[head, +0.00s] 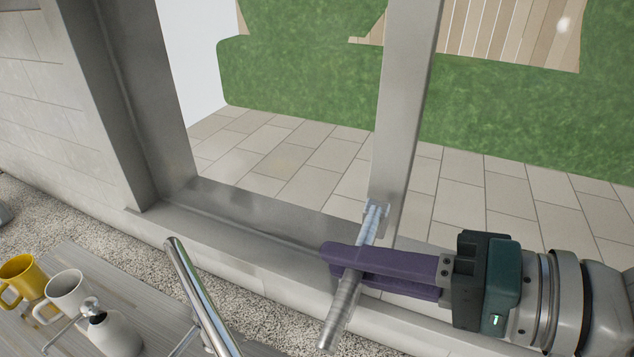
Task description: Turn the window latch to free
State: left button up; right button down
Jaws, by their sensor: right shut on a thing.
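The window latch (343,309) is a metal handle fixed near the foot of the grey upright window bar (402,120). Its mount sits on the bar, and the handle slants down and to the left from there. My right gripper (345,262) comes in from the right with purple fingers and is shut on the latch handle, around its middle. The fingers hide that part of the handle. The lower end of the handle sticks out below the fingers. My left gripper is not in view.
A counter (150,285) at the lower left holds a yellow mug (20,279), a white mug (68,292) and a white bottle-like vessel (113,335). A shiny metal bar (200,295) rises left of the latch. The window sill (250,215) is clear.

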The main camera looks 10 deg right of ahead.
jog(key=c, duration=1.1)
grip_release()
jog(key=shift+s+d, duration=0.15)
jog(key=shift+d, duration=0.05)
jog(key=b+v, duration=0.3)
jog(key=v, duration=0.6)
jog(key=shift+s+d+r, duration=0.1)
jog(key=shift+s+d, duration=0.05)
jog(key=shift+d, duration=0.05)
